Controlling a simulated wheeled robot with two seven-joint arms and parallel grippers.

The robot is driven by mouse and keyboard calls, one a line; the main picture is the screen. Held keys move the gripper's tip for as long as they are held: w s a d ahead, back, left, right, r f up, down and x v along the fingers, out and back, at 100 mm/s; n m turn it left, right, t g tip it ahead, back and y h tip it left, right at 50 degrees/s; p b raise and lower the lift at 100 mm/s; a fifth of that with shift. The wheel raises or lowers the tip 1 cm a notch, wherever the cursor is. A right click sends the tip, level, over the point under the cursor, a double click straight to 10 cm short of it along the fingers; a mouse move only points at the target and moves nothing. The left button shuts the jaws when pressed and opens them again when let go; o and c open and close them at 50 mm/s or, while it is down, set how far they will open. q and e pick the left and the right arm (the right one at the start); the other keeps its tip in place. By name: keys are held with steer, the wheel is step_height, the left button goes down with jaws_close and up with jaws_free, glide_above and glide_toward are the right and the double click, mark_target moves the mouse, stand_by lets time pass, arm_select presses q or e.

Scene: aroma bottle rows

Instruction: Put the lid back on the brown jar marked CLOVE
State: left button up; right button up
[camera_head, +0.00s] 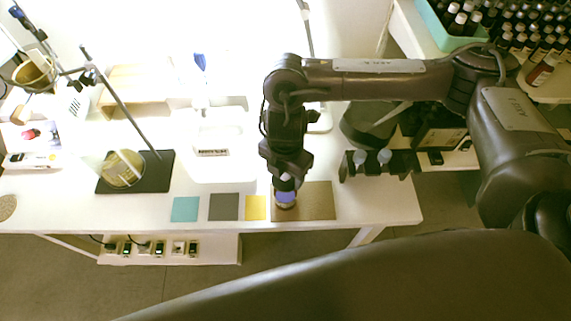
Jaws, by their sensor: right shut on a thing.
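My right gripper (286,186) points down over the brown mat (318,201) near the table's front edge. It is shut on a small blue-violet round piece, which looks like the lid (286,196). A pale brownish rim (286,205) shows just under the lid; it may be the jar, mostly hidden below the gripper. I cannot tell whether lid and rim touch. No CLOVE marking is readable. My left gripper is not in view.
Teal (185,209), grey (223,207) and yellow (255,208) squares lie left of the mat. A dark rack (402,163) stands to the right. A stand on a black base (158,165) is at left. Several dark bottles (540,74) fill the top right.

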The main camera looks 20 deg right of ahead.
mark_target(286, 182)
steer(key=shift+f+b, duration=2.1)
steer(key=shift+b, duration=0.05)
steer(key=shift+f+b, duration=0.75)
steer(key=shift+f, duration=0.35)
steer(key=shift+r+p, duration=0.15)
steer(key=shift+p, duration=0.25)
steer(key=shift+f, duration=0.2)
stand_by(0.3)
steer(key=o, duration=1.4)
steer(key=shift+o, duration=0.2)
